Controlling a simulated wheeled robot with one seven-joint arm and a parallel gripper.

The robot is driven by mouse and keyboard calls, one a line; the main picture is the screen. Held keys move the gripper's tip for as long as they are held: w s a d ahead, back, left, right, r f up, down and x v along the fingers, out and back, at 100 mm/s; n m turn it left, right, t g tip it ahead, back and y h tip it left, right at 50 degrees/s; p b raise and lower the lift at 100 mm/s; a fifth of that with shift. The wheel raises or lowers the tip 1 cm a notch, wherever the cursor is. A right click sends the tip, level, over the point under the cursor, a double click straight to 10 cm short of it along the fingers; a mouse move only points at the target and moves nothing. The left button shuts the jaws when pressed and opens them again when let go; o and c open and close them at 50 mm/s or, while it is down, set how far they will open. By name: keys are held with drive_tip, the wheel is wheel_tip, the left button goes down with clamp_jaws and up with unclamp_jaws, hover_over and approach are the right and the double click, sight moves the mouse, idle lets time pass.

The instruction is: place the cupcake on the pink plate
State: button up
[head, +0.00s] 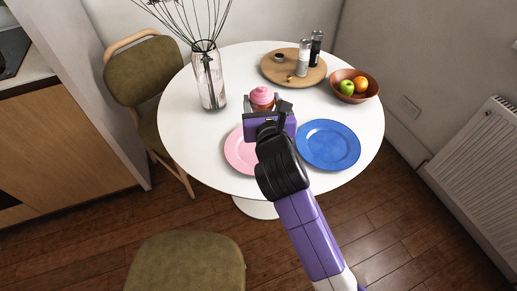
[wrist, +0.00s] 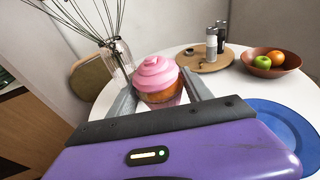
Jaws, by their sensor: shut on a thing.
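The cupcake (head: 262,96) has pink swirled frosting on a brown base. My gripper (head: 261,101) is shut on it, and in the wrist view the cupcake (wrist: 157,78) sits upright between the two grey fingers. The pink plate (head: 240,154) lies on the white round table, partly hidden behind my gripper and arm in the head view. The cupcake appears just beyond the plate in the head view; its height above the table is hard to tell.
A blue plate (head: 328,146) lies right of the pink plate. A glass vase (head: 210,82) with dry stems stands to the left. A wooden board (head: 275,69) with shakers and a bowl (head: 354,93) of fruit stand at the back.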

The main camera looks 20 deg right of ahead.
wheel_tip(320, 180, down, 20)
drive_tip(key=b, duration=0.5)
drive_tip(key=shift+r+b, duration=0.2)
drive_tip(key=shift+b, duration=0.15)
drive_tip(key=shift+f, duration=0.2)
drive_tip(key=o, duration=0.7)
drive_tip(key=shift+r, duration=0.2)
drive_tip(key=v, duration=1.2)
drive_tip(key=shift+p, duration=0.35)
